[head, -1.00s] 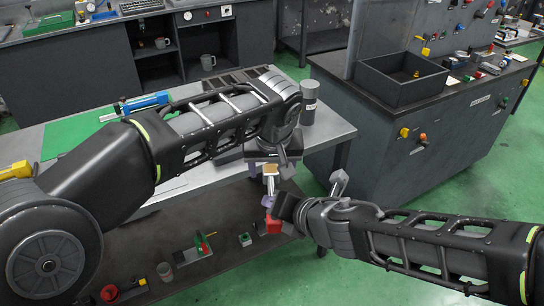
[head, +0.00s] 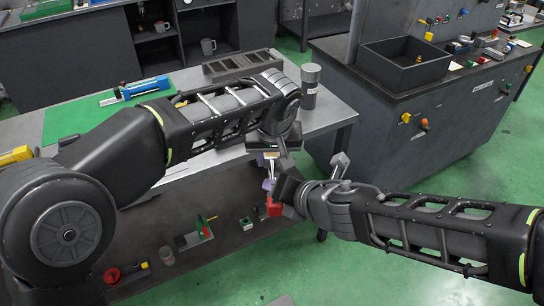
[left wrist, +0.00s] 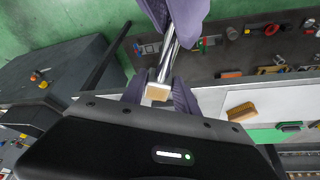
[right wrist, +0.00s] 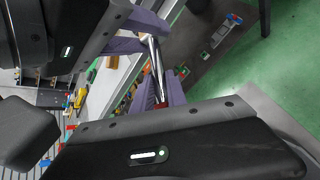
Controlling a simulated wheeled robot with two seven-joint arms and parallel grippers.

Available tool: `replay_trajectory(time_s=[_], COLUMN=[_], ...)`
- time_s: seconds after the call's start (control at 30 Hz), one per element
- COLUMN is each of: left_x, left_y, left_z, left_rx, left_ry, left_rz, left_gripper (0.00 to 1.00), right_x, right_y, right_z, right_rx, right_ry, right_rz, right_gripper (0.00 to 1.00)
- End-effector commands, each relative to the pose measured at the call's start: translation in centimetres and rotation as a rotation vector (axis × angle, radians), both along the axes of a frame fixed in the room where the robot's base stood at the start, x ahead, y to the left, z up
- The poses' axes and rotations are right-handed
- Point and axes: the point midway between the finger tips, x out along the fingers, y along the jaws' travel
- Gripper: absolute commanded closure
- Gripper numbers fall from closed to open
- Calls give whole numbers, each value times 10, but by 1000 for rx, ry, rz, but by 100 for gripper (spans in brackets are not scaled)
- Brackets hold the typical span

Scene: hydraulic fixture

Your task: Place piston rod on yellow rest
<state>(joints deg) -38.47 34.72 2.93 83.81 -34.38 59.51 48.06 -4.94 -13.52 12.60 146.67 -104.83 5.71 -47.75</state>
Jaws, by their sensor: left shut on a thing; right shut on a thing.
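The piston rod, a shiny metal bar (left wrist: 170,55) with a tan end, is held between both my grippers; in the head view its tan end (head: 271,155) shows beyond the table's front edge. My left gripper (left wrist: 160,95) is shut around the tan end. My right gripper (right wrist: 160,98) is shut on the rod farther along, with the rod also visible in its wrist view (right wrist: 155,65). A yellow piece (head: 15,156) lies at the table's left; I cannot tell whether it is the rest. Another bit of yellow (head: 181,103) shows behind my left arm, mostly hidden.
A blue cylinder (head: 135,90) lies on the green mat (head: 62,122). A dark slotted tray (head: 240,64) and a grey canister (head: 310,78) stand on the table (head: 335,112). A cabinet with a black bin (head: 403,72) stands at right.

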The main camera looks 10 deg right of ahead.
Motion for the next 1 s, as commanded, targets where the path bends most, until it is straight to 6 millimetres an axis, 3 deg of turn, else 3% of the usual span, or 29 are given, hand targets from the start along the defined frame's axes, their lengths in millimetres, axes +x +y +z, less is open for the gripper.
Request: replay_trajectory(time_s=[0.33, 0.5, 0.53, 0.83, 1.0], left_x=[0, 0, 0, 0, 0], left_y=[0, 0, 0, 0, 0], left_z=[0, 0, 1, 1, 1], left_rx=[0, 0, 0, 0, 0], left_ry=[0, 0, -1, -1, -1], left_rz=[0, 0, 1, 0, 0], left_gripper=[99, 100, 100, 100, 100], right_x=[0, 0, 0, 0, 0], right_y=[0, 0, 0, 0, 0], right_z=[0, 0, 0, 0, 0], right_rx=[0, 0, 0, 0, 0], right_ry=[-1, -1, -1, -1, 0], right_rz=[-1, -1, -1, -1, 0], right_gripper=[100, 100, 82, 57, 57])
